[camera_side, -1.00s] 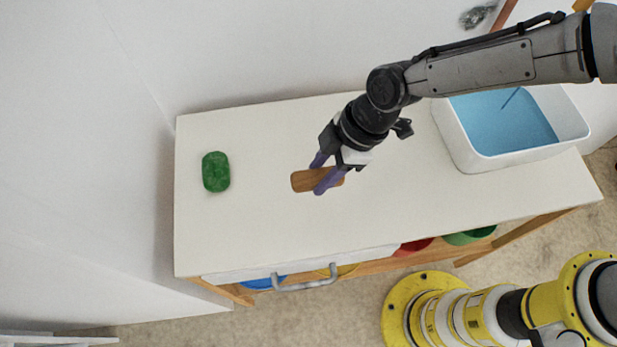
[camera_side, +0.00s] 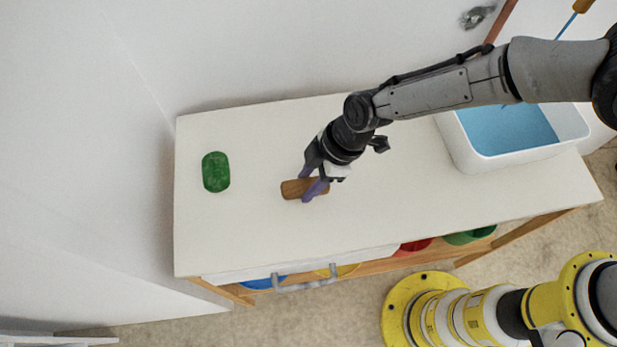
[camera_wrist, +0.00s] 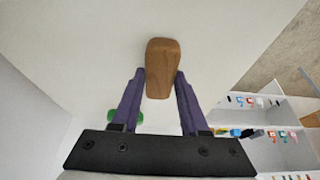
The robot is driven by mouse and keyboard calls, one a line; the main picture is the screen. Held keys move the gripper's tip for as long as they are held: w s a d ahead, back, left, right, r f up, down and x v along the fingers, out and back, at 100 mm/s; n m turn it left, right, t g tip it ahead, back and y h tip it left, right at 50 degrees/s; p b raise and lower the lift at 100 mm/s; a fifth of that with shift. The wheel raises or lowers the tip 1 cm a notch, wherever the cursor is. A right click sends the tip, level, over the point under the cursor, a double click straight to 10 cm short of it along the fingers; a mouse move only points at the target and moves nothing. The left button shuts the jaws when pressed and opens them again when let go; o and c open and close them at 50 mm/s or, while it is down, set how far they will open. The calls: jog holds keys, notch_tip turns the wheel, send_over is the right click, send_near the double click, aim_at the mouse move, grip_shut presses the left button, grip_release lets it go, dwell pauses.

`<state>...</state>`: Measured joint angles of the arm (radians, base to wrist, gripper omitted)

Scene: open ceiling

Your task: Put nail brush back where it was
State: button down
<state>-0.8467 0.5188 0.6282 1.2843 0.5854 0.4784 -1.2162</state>
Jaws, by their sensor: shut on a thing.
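The nail brush (camera_side: 291,189) has a brown wooden back and lies between the purple fingers of my gripper (camera_side: 308,185) over the white table top (camera_side: 240,235). My gripper is shut on it. In the wrist view the brush (camera_wrist: 163,58) sticks out beyond the fingertips of my gripper (camera_wrist: 161,80), with its wooden side facing the camera. Its bristles are hidden. I cannot tell whether the brush touches the table or hangs just above it.
A green soap-like block (camera_side: 216,172) lies at the left of the table. A white basin (camera_side: 462,150) with a blue inside stands at the right. A drawer handle (camera_side: 305,280) is at the front. The table between block and brush is clear.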

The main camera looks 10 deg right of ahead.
jog(key=shift+c, duration=2.1)
grip_release()
jog(key=v, duration=1.2)
jog(key=shift+r, duration=0.2)
